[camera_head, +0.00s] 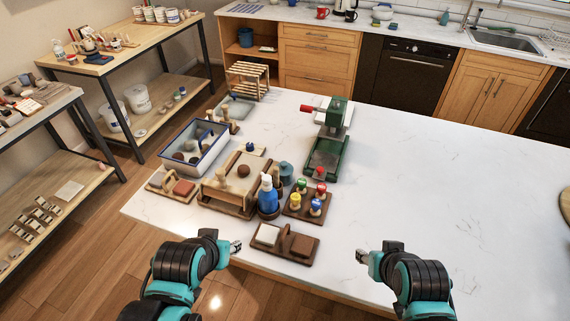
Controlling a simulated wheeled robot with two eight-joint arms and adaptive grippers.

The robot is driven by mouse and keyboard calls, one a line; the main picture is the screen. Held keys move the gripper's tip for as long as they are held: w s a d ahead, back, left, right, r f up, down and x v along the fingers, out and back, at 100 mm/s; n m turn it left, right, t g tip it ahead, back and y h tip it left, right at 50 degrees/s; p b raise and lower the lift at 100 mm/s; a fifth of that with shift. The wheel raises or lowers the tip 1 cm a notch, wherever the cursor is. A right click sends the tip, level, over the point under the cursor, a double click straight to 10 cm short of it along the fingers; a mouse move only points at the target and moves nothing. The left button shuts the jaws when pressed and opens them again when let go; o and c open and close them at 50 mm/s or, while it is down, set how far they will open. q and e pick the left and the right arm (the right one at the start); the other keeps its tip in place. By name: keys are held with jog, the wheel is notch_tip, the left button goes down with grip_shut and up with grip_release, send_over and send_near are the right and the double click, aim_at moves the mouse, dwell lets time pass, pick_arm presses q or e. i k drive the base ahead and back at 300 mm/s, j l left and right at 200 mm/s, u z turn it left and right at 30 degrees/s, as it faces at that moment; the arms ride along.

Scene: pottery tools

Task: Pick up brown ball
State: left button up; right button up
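A small brown ball (243,171) sits on top of a light wooden board or block (222,183) at the left part of the white table. My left gripper (237,246) is at the table's front edge, below and apart from the ball. It looks open and empty. My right gripper (361,256) is farther right over the table's front part, also apparently open and empty, well away from the ball.
A blue bottle (268,197) and a rack of coloured-top tools (306,203) stand right of the ball. A wooden tray (284,255) lies in front, a blue-rimmed basin (193,168) behind left, a green press (326,155) behind right.

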aim_at(243, 170)
jog(key=i+j+z, duration=0.1)
jog(key=j+z, duration=0.3)
jog(key=j, duration=0.65)
jog(key=i, duration=0.5)
